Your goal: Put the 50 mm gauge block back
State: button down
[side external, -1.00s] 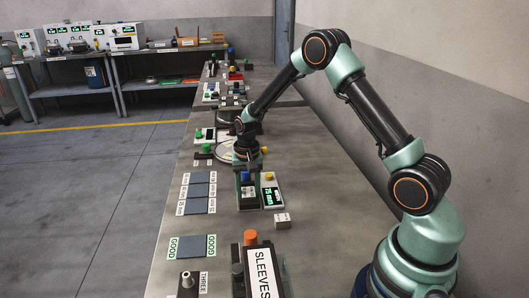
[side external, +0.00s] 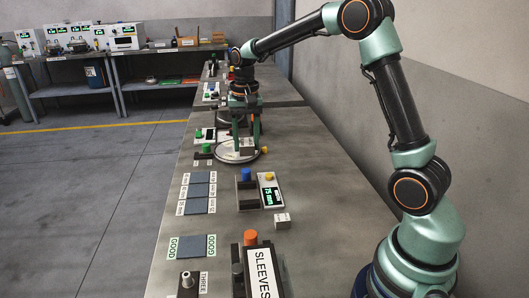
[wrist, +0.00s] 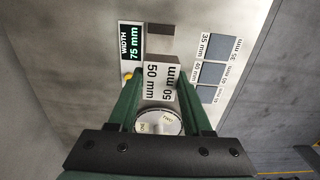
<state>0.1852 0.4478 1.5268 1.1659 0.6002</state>
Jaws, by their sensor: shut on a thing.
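The 50 mm gauge block, a pale block with "50 mm" printed on it, is between my fingers in the wrist view (wrist: 160,80). In the side view the block (side external: 246,147) hangs low under my gripper (side external: 246,138), in front of a round white plate (side external: 226,154). My gripper, also in the wrist view (wrist: 158,90), is shut on the block. Three blue-grey pads (side external: 199,190) lie in a row on the bench's left side with mm labels. In the wrist view the pads (wrist: 213,72) are right of the block; the label nearest my gripper is unclear.
A dark fixture with a blue knob (side external: 246,175) stands beside a width display (side external: 272,195) reading 75 mm. A small white labelled block (side external: 282,220) lies near it. A "SLEEVES" box (side external: 263,272) and a "GOOD" pad (side external: 192,246) are nearer the camera.

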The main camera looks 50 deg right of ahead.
aim_at(246, 143)
notch_tip(246, 143, up, 3)
jog(key=shift+f, duration=0.2)
jog(key=shift+r, duration=0.35)
jog(key=shift+s+a+r, duration=0.15)
jog(key=shift+s+a, duration=0.1)
jog(key=shift+a, duration=0.05)
jog(key=s+a+f+n, duration=0.2)
jog(key=s+a+n, duration=0.6)
jog(key=s, duration=0.3)
jog(key=shift+s+f+n, duration=0.25)
jog(key=shift+f+n, duration=0.15)
jog(key=shift+n, duration=0.1)
